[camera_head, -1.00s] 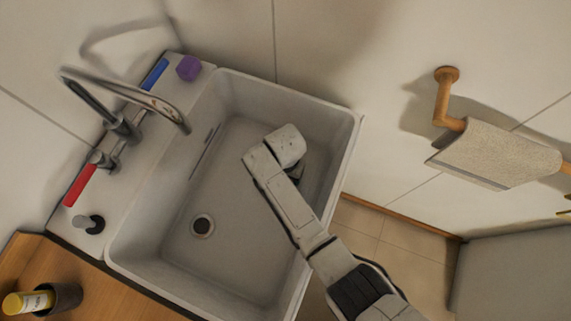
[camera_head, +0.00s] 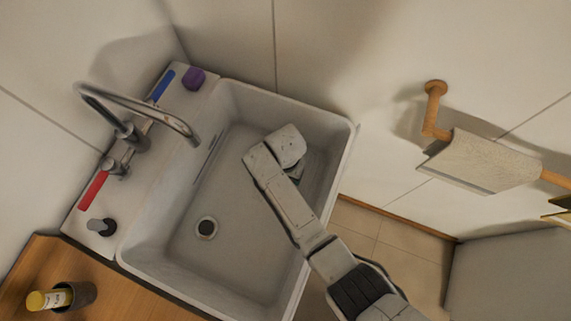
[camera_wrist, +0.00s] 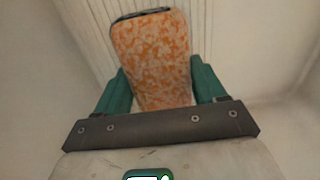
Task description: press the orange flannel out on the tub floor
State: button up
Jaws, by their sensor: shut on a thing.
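The orange flannel (camera_wrist: 150,58), patterned orange and pale, shows in the wrist view between the two green fingers of my gripper (camera_wrist: 156,85). My gripper is shut on it. The flannel reaches out past the fingertips toward a pale ribbed surface, and its far end has a dark edge. I cannot tell whether it touches that surface. In the head view my arm reaches down into the white tub (camera_head: 232,185), and my wrist hides the gripper and flannel there. The tub floor (camera_head: 238,225) looks bare where it shows, with a round drain (camera_head: 206,228) toward the left.
A curved metal tap (camera_head: 150,108) with red (camera_head: 93,190) and blue (camera_head: 163,86) handles stands on the tub's left ledge. A purple block (camera_head: 194,77) sits at the ledge's back corner. A beige towel (camera_head: 485,160) hangs on a wooden rail at right.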

jog(key=shift+r, duration=5.3)
